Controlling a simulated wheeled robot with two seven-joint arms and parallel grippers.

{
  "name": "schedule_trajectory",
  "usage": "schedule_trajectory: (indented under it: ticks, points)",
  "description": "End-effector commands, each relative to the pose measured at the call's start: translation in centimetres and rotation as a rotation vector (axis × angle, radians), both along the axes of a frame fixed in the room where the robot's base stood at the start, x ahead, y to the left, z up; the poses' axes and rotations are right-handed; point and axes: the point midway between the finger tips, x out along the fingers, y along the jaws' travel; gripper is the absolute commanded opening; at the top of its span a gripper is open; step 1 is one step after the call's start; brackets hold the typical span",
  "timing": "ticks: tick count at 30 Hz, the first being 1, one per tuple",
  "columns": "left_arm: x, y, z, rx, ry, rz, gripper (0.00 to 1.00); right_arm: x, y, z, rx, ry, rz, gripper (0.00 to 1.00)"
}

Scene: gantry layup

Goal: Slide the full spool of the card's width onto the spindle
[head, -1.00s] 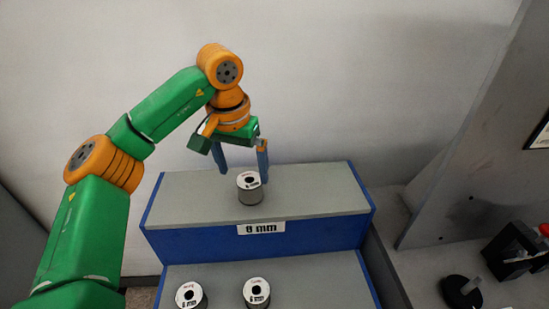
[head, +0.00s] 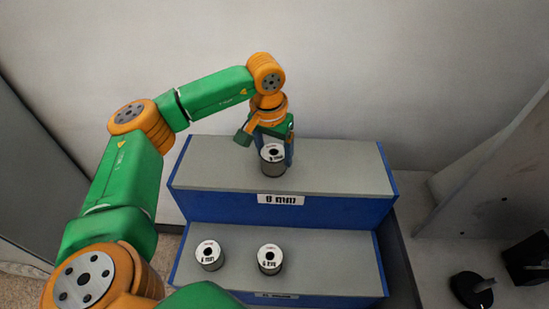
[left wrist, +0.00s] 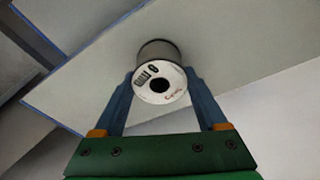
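A white-topped spool with a dark hole (head: 272,153) stands upright on the top step, behind a label (head: 281,199) that seems to read 8 mm. My left gripper (head: 276,160) is over it, one finger on each side. In the left wrist view the spool's round face (left wrist: 160,72) sits between the blue fingertips (left wrist: 159,82), which appear to touch its sides. A black round base with a short grey rod, seemingly the spindle (head: 472,289), stands at the lower right. The card is not clearly visible. My right gripper is out of view.
Two similar spools, a left one (head: 209,255) and a right one (head: 270,259), stand on the lower step. The blue-edged stepped rack (head: 340,212) has free room right of the spools. A black object (head: 527,262) stands beside the spindle.

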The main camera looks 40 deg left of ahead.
Motion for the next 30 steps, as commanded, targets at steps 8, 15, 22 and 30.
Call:
schedule_trajectory:
  ticks: [8, 15, 22, 30]
  points:
    - [0.0, 0.0, 0.1, -0.001, -0.003, 0.000, 0.00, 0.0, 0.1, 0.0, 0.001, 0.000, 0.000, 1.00]
    - [0.1, 0.0, 0.3, 0.000, -0.004, 0.000, 0.00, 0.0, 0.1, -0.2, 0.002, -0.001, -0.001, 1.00]
    - [-0.3, -0.7, 3.7, -0.002, -0.009, -0.005, 0.00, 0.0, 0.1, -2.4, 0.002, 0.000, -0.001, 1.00]
    - [-5.3, -5.7, 10.5, 0.007, -0.010, -0.007, 0.00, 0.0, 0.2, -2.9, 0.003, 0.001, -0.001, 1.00]
